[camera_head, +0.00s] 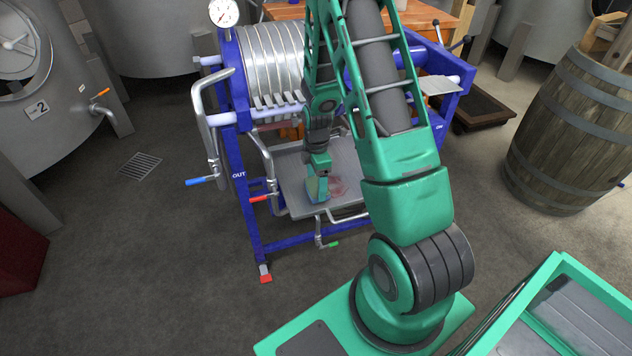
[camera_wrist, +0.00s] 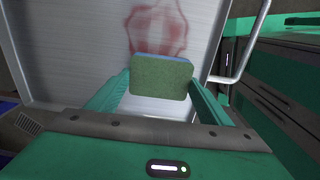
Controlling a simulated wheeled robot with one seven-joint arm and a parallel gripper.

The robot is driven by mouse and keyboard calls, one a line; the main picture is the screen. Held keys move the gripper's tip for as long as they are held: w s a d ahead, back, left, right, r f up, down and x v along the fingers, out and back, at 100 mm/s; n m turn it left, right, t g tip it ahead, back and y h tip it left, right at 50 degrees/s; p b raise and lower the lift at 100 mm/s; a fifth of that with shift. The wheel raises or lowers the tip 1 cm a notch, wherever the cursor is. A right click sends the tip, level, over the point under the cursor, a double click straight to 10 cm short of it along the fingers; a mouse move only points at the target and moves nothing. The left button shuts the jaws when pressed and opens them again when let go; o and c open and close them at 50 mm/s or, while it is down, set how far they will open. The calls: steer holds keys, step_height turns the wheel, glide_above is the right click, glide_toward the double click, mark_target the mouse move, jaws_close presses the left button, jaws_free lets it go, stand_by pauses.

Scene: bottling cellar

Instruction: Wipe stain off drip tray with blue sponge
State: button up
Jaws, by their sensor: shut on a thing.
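The drip tray (camera_head: 292,183) is a grey metal tray low in the blue frame of the filter press. A reddish stain (camera_head: 338,188) lies on its surface, partly hidden by my gripper in the head view. In the wrist view the stain (camera_wrist: 158,22) is a smeared red ring on the tray (camera_wrist: 75,45), just beyond the sponge. My gripper (camera_head: 317,190) is over the tray, left of the stain. It is shut on the sponge (camera_wrist: 160,78), which shows a green face and a thin blue edge. I cannot tell whether the sponge touches the tray.
The press's blue frame (camera_head: 246,190) and plate stack surround the tray. Pipes with a blue-handled valve (camera_head: 200,181), a red-handled valve (camera_head: 259,199) and a green-handled valve (camera_head: 330,245) stick out in front. A barrel (camera_head: 570,130) stands right. Floor on the left is open.

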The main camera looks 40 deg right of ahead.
mark_target(313, 178)
steer(key=shift+f, duration=0.55)
